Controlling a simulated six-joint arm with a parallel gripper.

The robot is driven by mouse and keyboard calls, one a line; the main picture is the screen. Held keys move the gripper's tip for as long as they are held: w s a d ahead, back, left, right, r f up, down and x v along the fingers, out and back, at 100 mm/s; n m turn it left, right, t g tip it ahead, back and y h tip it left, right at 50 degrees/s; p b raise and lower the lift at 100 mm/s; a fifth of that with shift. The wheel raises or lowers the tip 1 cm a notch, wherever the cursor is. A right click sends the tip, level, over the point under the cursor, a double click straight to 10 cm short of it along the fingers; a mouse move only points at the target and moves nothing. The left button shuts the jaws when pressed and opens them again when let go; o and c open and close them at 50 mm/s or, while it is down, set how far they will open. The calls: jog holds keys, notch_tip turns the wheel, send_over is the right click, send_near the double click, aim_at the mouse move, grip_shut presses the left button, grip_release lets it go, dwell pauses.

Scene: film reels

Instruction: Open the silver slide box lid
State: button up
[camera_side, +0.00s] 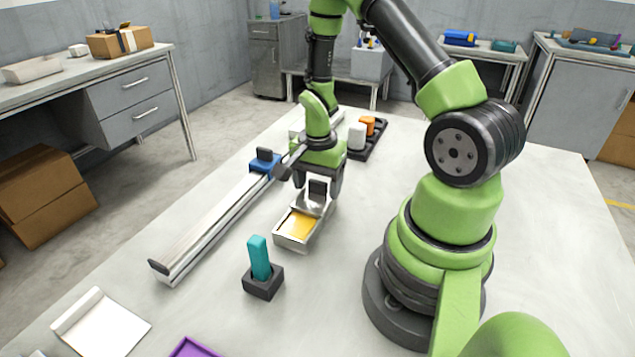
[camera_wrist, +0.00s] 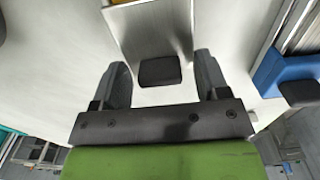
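The silver slide box (camera_side: 291,243) stands on the table with part of its top uncovered, showing a yellow interior (camera_side: 299,224). Its silver lid (camera_wrist: 156,32) covers the end nearer my gripper and carries a dark knob (camera_wrist: 160,71). In the side view, my gripper (camera_side: 318,190) is low over the lid end, pointing down, and hides part of it. In the wrist view, the fingers of my gripper (camera_wrist: 162,82) are apart, one on each side of the knob, with gaps showing. I cannot tell whether the fingertips reach knob height.
A long rail (camera_side: 212,227) with a blue slider (camera_side: 264,163) runs left of the box. A teal block stands in a dark holder (camera_side: 263,283) in front. A dark rack (camera_side: 368,141) with white and orange pieces is behind. A white tray (camera_side: 101,325) lies front left.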

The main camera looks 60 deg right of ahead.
aim_at(317, 182)
notch_tip(317, 182, up, 10)
dwell(0.6)
jog(key=shift+r, duration=0.1)
jog(key=s+a+r+n+t+y, duration=0.1)
jog(key=s+a+r+n+t, duration=0.2)
jog(key=a+r+n, duration=0.4)
jog(key=s+a+r+n+t+y, duration=0.1)
jog(key=s+a+r+n+t, duration=0.3)
jog(key=a+r+n, duration=0.3)
notch_tip(317, 182, up, 3)
jog(key=shift+s+a, duration=0.7)
jog(key=shift+s, duration=0.15)
